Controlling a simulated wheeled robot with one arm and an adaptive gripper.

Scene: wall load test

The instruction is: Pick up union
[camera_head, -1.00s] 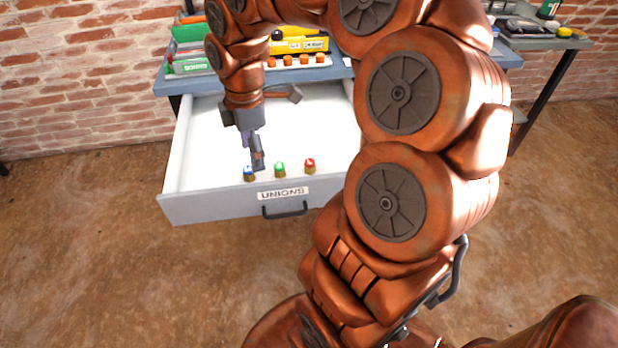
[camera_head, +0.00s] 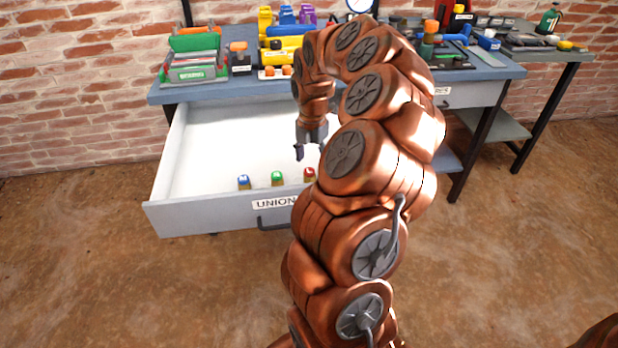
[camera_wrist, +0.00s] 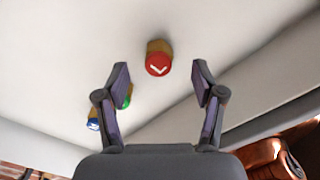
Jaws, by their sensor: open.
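An open white drawer (camera_head: 215,125) labelled "UNIONS" holds three small brass unions in a row near its front wall. The blue-topped union (camera_head: 243,182) is on the left, the green-topped union (camera_head: 277,178) in the middle and the red-topped union (camera_head: 309,174) on the right. My gripper (camera_head: 304,153) is over the drawer, above and behind the red one. In the wrist view my gripper (camera_wrist: 160,84) is open and empty. The red union (camera_wrist: 158,62) shows just beyond and between its fingertips. The green union (camera_wrist: 127,98) is partly hidden behind the left finger, with the blue union (camera_wrist: 94,124) beside it.
The drawer's front wall (camera_head: 180,220) and sides rise around the unions. The workbench (camera_head: 400,85) above carries tools, bins and yellow cases (camera_head: 283,45). My arm hides the drawer's right side. Open floor lies in front.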

